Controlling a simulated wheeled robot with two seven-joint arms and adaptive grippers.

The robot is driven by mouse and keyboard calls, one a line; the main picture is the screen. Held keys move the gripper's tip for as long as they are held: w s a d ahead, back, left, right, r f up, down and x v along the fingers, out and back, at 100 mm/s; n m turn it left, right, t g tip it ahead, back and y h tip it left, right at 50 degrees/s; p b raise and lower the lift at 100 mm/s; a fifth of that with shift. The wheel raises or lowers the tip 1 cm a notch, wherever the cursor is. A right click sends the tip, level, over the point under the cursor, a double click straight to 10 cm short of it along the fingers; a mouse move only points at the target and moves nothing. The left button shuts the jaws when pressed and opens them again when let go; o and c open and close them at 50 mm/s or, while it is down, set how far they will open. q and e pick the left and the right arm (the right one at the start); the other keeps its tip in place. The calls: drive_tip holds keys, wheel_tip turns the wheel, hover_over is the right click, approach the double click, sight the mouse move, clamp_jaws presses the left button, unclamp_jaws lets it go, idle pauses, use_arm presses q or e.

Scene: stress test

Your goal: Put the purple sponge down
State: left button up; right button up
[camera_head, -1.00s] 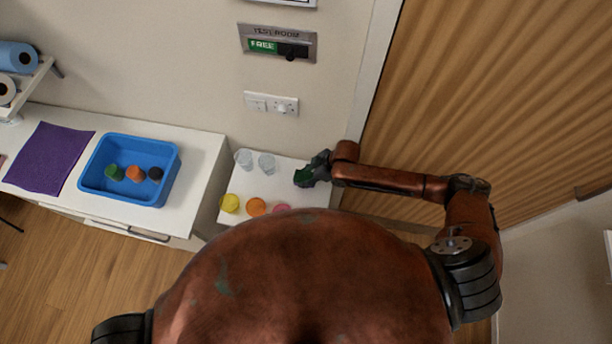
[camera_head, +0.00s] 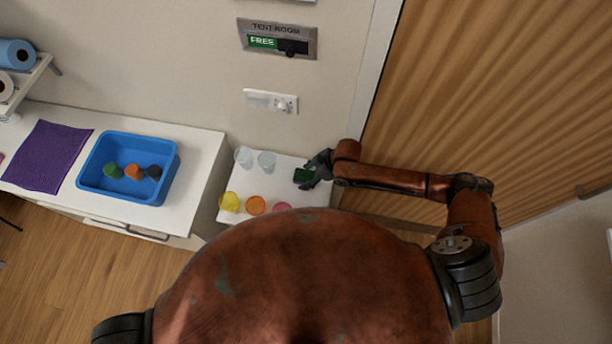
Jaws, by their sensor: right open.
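I see no sponge that is clearly purple. A small dark green block (camera_head: 303,175) is at the fingertips of my right gripper (camera_head: 311,178), over the right part of the small white table (camera_head: 240,177). The gripper is open, with its fingers beside the block. I cannot tell whether the block rests on the table top or still touches a finger. My left gripper is out of view.
Two clear cups (camera_head: 266,162) stand at the table's back. Yellow (camera_head: 229,202), orange (camera_head: 256,206) and pink (camera_head: 282,207) round things line its front, the pink partly hidden by my body. Left, a counter holds a blue tray (camera_head: 92,168) and a purple mat (camera_head: 47,158).

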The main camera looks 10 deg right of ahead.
drive_tip(key=v, duration=0.7)
drive_tip(key=shift+d, duration=0.25)
